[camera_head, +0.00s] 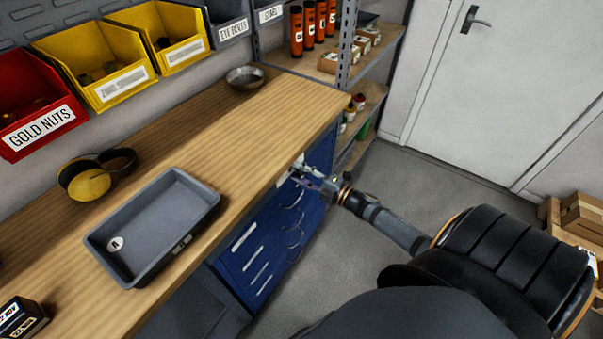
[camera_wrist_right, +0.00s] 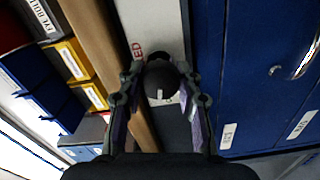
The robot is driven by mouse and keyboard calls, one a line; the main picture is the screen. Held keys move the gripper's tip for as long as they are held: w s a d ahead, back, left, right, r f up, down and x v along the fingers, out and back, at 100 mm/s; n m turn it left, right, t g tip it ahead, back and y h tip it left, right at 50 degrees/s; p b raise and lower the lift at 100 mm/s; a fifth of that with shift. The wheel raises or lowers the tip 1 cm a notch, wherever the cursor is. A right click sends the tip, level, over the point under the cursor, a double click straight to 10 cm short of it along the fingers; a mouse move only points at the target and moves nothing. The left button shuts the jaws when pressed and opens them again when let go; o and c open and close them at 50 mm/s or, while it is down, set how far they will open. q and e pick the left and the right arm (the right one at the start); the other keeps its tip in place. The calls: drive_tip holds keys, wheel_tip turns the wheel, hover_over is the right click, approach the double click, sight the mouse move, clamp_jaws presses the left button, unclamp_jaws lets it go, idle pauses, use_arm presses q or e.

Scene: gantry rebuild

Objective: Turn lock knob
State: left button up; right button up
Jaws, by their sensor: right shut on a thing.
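The lock knob (camera_wrist_right: 162,76) is dark and round with a small white mark, in the middle of the wrist view. It sits on a pale panel (camera_wrist_right: 150,22) with partly hidden red lettering. My right gripper (camera_wrist_right: 160,84) is shut on the knob, one finger on each side of it. In the head view my right gripper (camera_head: 300,176) is at the upper front of the blue drawer cabinet (camera_head: 258,250), just under the bench edge; the knob itself is hidden or too small to tell there. My left gripper is not in view.
The wooden workbench (camera_head: 232,150) holds a grey tray (camera_head: 125,222), yellow ear defenders (camera_head: 90,180) and a metal bowl (camera_head: 245,77). Red and yellow bins (camera_head: 110,78) hang above it. A shelf stands beyond the bench. The floor (camera_head: 430,185) towards the white door (camera_head: 495,95) is clear.

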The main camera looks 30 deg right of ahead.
drive_tip(key=shift+f+n, duration=0.1)
drive_tip(key=shift+n, duration=1)
drive_tip(key=o, duration=1.1)
drive_tip(key=shift+o, duration=0.2)
drive_tip(key=shift+s, duration=0.1)
drive_tip(key=v, duration=0.8)
